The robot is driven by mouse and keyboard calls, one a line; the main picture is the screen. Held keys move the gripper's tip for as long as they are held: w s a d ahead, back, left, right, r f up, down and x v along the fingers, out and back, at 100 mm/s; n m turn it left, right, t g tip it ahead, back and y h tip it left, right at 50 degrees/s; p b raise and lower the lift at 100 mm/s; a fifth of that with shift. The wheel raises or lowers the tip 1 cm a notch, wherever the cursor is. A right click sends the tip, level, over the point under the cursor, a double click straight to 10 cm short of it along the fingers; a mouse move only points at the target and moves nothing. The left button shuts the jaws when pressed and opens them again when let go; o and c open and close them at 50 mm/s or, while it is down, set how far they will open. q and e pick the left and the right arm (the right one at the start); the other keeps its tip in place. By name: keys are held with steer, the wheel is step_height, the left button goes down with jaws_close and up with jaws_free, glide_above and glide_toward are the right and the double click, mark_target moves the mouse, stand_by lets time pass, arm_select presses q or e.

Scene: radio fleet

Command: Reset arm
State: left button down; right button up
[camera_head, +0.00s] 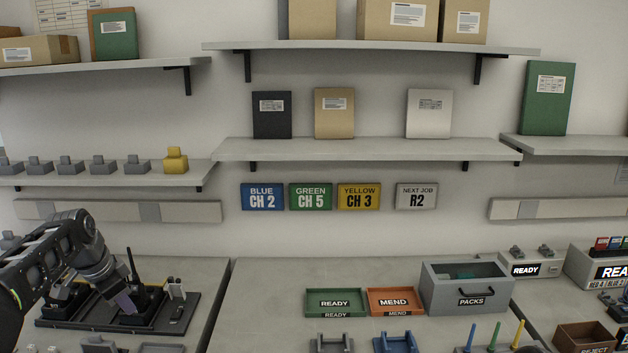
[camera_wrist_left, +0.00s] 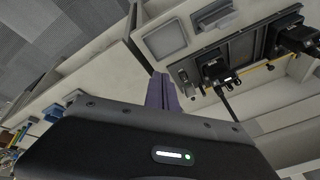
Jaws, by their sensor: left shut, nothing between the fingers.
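My left arm comes in from the left in the head view. Its gripper (camera_head: 125,301) points down over the black tray (camera_head: 178,327) on the left bench, beside a black radio with an upright antenna (camera_head: 131,268). In the left wrist view the purple-grey fingers (camera_wrist_left: 163,92) are together with nothing between them. The tray (camera_wrist_left: 186,72) with black radios (camera_wrist_left: 216,72) lies to their right there, apart from the fingers. How near the fingertips are to the radio in the head view I cannot tell. My right gripper is in neither view.
A green READY tray (camera_head: 336,293), an orange MEND tray (camera_head: 396,292) and a grey PACKS bin (camera_head: 464,300) stand on the middle bench. Coloured stands line its front edge. A shelf (camera_head: 105,178) with several grey blocks hangs above my left arm. The middle bench's left part is clear.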

arm_select(q)
steer(key=w+d+f+n+t+h, duration=0.1)
steer(key=w+d+f+n, duration=0.1)
steer(key=d+f, duration=0.3)
steer(key=w+d+f+n+t, duration=0.1)
steer(key=w+d+f+n, duration=0.15)
steer(key=f, duration=0.45)
steer(key=s+d+f+n+h, duration=0.1)
steer(key=s+d+f+n, duration=0.15)
steer(key=d+f, duration=0.35)
steer(key=s+d+f+n, duration=0.1)
steer(key=s+d+f, duration=0.25)
steer(key=f, duration=0.35)
steer(key=s+d+f+n+g+h, duration=0.1)
steer(key=s+d+f+n+g, duration=0.1)
steer(key=s+d+f, duration=1.05)
steer(key=s+d+f+g, duration=0.1)
steer(key=s+d, duration=0.1)
steer(key=s, duration=0.9)
steer(key=s+d+f+g, duration=0.2)
steer(key=s, duration=0.9)
steer(key=shift+d+g+h, duration=0.3)
steer(key=shift+d, duration=0.1)
